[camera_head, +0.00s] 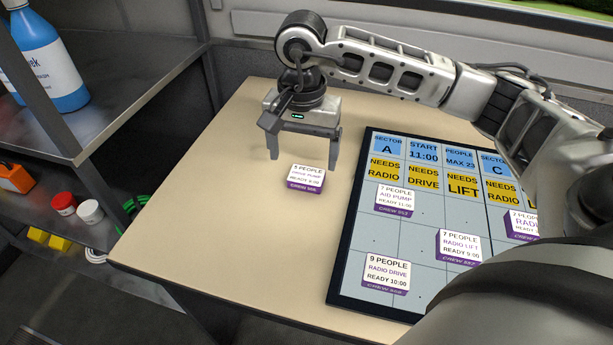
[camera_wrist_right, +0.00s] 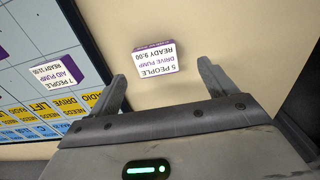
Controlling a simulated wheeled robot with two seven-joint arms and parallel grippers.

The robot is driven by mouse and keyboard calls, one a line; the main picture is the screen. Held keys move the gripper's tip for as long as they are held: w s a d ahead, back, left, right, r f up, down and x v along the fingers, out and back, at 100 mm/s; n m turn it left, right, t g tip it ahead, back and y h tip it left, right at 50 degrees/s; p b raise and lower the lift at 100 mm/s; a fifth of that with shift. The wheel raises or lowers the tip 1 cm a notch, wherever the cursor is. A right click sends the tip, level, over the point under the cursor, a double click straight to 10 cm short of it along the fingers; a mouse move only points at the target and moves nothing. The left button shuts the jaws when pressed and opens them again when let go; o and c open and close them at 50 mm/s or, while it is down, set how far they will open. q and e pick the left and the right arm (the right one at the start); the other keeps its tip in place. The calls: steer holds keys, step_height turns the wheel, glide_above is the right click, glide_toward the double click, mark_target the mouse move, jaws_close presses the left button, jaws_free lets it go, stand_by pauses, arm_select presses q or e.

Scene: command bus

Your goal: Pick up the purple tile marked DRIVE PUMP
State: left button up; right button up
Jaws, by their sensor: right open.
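The purple tile marked DRIVE PUMP (camera_head: 305,178) lies flat on the bare table, left of the board, with a white top reading 5 PEOPLE and READY 9:00. It also shows in the right wrist view (camera_wrist_right: 156,60), beyond the fingertips and roughly between their lines. My right gripper (camera_head: 304,154) is open and empty, with its fingers pointing down just behind the tile. In the right wrist view the two fingers (camera_wrist_right: 160,82) are spread wider than the tile and do not touch it. My left gripper is not in view.
A dark-framed board (camera_head: 404,245) with several other purple tiles, such as AID PUMP (camera_head: 396,199) and RADIO DRIVE (camera_head: 387,274), lies on the right. The tan table (camera_head: 215,220) is clear around the tile. Metal shelves (camera_head: 140,85) with a blue bottle (camera_head: 45,60) stand at the left.

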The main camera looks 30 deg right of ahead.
mark_target(307, 174)
steer(key=f, duration=0.4)
steer(key=shift+s+d, duration=0.25)
steer(key=shift+d, duration=0.05)
steer(key=shift+f, duration=0.45)
steer(key=shift+w, duration=0.1)
steer(key=c, duration=1.1)
steer(key=shift+r, duration=0.1)
